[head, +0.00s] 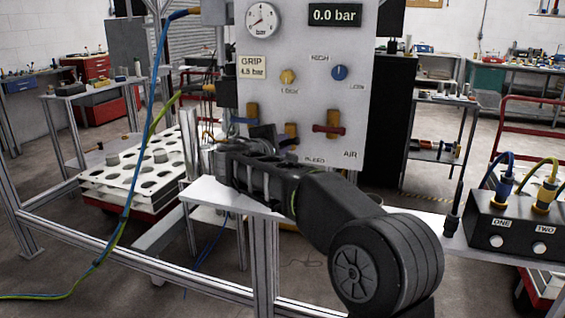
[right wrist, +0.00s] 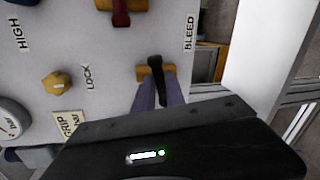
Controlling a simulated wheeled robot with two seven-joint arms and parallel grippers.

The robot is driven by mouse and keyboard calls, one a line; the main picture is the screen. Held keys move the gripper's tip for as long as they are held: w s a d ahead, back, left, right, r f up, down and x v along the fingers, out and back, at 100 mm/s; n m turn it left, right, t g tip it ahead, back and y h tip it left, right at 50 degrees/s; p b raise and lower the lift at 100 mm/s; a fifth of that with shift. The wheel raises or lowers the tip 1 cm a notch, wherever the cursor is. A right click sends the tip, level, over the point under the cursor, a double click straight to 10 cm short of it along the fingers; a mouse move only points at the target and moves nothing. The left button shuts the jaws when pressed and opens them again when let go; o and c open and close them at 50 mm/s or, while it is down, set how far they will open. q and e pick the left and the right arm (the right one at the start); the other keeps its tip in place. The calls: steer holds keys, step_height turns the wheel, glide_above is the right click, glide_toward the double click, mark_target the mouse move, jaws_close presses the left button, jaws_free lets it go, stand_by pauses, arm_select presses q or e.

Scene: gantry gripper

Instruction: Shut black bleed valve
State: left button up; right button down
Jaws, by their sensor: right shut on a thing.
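The black bleed valve has a black lever (right wrist: 156,68) on a yellow body (right wrist: 143,74), next to the BLEED label (right wrist: 189,32) on the panel. The yellow body also shows in the head view (head: 291,131). The lever lies crosswise to the body in the right wrist view. My right gripper (right wrist: 158,92) is shut on the lever, one finger on each side, and reaches in from the panel's left. In the head view my right gripper (head: 262,139) partly hides the valve. My left gripper is not in view.
The red air valve (head: 329,130) is to the right, and a blue-handled valve (head: 246,121) to the left. The yellow knob (head: 288,76) and blue knob (head: 339,72) sit above. A hole tray (head: 94,182) stands left; a black connector box (head: 515,222) stands right.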

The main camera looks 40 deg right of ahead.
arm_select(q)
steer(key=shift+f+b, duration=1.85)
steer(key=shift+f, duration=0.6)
arm_select(e)
steer(key=shift+f+m+t, duration=0.15)
steer(key=shift+m+t, duration=0.15)
steer(key=shift+m, duration=0.9)
steer(key=c, duration=1.4)
jaws_free()
steer(key=shift+s, duration=0.1)
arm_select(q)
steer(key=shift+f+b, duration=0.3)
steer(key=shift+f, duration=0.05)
arm_select(e)
steer(key=v, duration=0.7)
steer(key=shift+s+a+r, duration=0.2)
steer(key=shift+a+r, duration=0.05)
steer(key=shift+r, duration=0.05)
